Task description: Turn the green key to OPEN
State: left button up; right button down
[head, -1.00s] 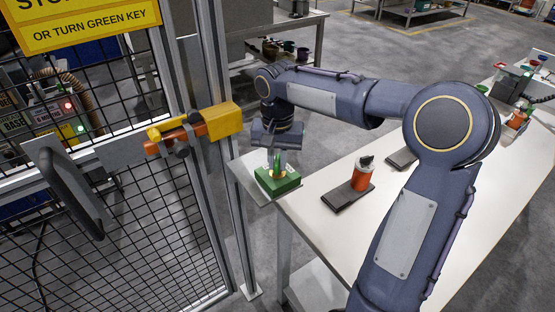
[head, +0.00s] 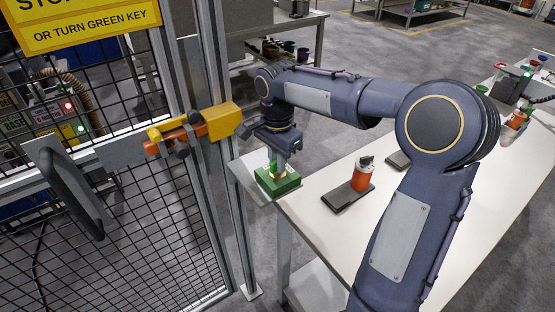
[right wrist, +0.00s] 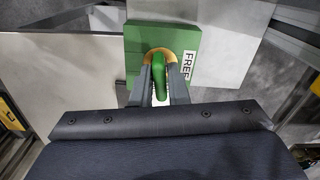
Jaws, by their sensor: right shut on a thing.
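In the right wrist view the green key (right wrist: 159,75) stands in a brass ring on the green box (right wrist: 140,38). A label on the box reads "FREE". My right gripper (head: 277,165) is above the box, and in the right wrist view its fingers (right wrist: 159,82) are on both sides of the key, shut on it. In the head view the gripper mostly hides the key. My left gripper is not in view.
A mesh gate with an orange and yellow latch (head: 195,127) stands left of the box. The table's front middle is clear.

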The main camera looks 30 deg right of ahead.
jog(key=shift+s+f, duration=0.1)
jog(key=shift+f, duration=0.1)
jog(key=m, duration=0.4)
jog(key=shift+n+p, duration=0.45)
jog(key=shift+n, duration=0.35)
jog(key=c, duration=1.3)
grip_release()
jog(key=shift+c, duration=0.2)
jog(key=shift+r, duration=0.1)
